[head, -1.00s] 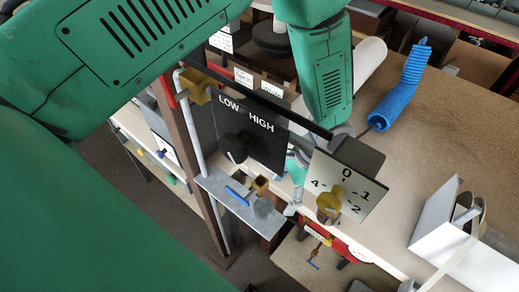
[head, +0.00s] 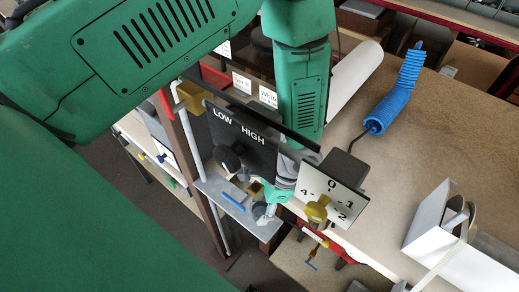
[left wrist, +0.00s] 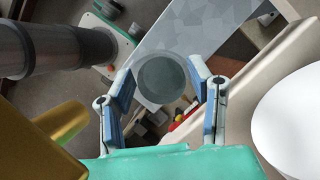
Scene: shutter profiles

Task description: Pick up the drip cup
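The drip cup (head: 261,210) is a small, grey, see-through cup at the right end of a grey metal shelf (head: 222,200), below the LOW/HIGH panel. In the left wrist view the cup (left wrist: 163,79) is a round, dark grey-green shape between my fingertips. My left gripper (left wrist: 165,82) is open, with one blue-padded finger on each side of the cup. I cannot tell if either finger touches it. In the head view my left gripper (head: 272,204) is beside the cup, partly hidden behind the panel. My right gripper is not in view.
The LOW/HIGH panel (head: 240,145) with a black knob and a numbered dial plate (head: 333,190) stand close to the gripper. A yellow fitting (left wrist: 60,135) and a dark cylinder (left wrist: 60,50) are left in the wrist view. A blue coiled hose (head: 395,98) lies on the workbench.

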